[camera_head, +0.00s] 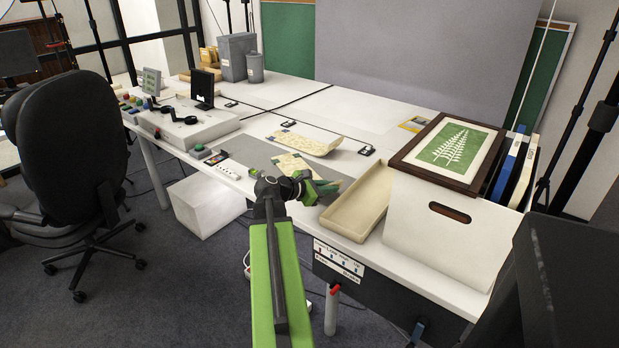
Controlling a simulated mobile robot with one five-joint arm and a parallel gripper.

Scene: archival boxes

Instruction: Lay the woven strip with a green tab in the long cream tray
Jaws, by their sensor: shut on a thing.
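My gripper (326,187) is at the front of the white table, just left of the long cream tray (347,225). It is shut on a cream patterned woven strip (292,163), which shows behind and to the left of the jaws. Dark green shows at the jaws, but I cannot tell a green tab from my green gripper parts. The strip's near end is hidden by my gripper and wrist. The tray is open, looks empty, and lies lengthwise beside the white box. A second cream patterned strip (312,145) with a grey-blue end lies farther back.
A white box (422,235) with a framed fern picture (455,149) on top stands right of the tray, with upright binders (515,170) behind. A grey console (190,127) is at the left. Clear tabletop lies toward the back.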

